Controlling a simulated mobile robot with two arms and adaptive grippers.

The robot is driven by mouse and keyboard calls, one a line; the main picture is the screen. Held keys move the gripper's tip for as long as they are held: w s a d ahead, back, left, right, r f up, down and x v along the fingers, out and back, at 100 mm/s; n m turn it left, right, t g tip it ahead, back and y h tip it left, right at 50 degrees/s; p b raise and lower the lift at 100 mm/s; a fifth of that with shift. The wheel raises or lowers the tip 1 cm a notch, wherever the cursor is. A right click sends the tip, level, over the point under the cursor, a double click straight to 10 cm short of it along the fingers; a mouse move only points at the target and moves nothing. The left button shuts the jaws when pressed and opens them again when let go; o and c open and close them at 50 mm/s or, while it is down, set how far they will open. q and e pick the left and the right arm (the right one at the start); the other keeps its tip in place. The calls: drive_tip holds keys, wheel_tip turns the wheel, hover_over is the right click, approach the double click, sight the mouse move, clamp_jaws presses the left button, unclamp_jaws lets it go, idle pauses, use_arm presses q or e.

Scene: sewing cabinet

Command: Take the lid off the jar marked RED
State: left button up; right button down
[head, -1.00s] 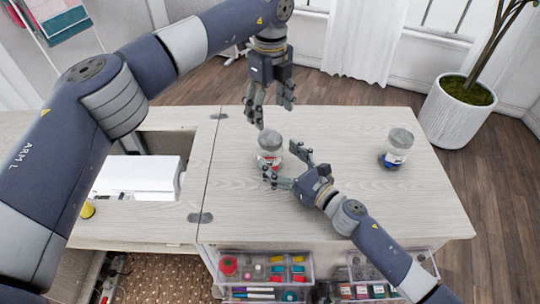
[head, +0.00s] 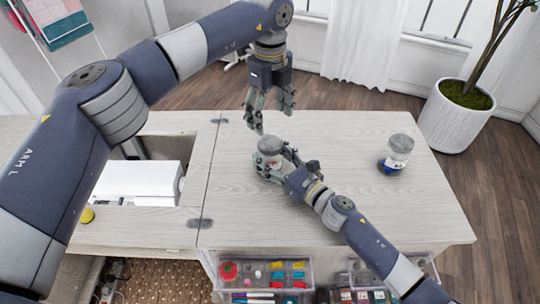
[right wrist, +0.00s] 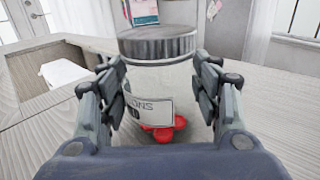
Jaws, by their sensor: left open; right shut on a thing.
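A clear jar (head: 271,158) with a grey lid (head: 271,144) stands upright on the table. In the right wrist view the jar (right wrist: 150,85) holds red pieces at its bottom, and its label is partly hidden, with only "ONS" readable. The ridged lid (right wrist: 157,44) is on it. My right gripper (head: 270,172) is shut on the jar's body, with its fingers on both sides below the lid. My left gripper (head: 270,118) is open and empty, pointing down above and just behind the jar.
A second lidded jar (head: 396,154) with blue contents stands at the table's right. A white sewing machine (head: 138,182) lies in the cabinet recess at left. Clear drawers (head: 266,272) with sewing supplies hang below the front edge. The tabletop (head: 400,210) at right front is clear.

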sight(270, 142)
use_arm(q)
drive_tip(key=m, duration=0.7)
drive_tip(key=shift+m, duration=0.4)
drive_tip(key=m, duration=3.1)
drive_tip(key=shift+m, duration=0.4)
drive_tip(key=m, duration=0.9)
drive_tip(key=shift+m, duration=0.4)
drive_tip(key=shift+f, duration=4)
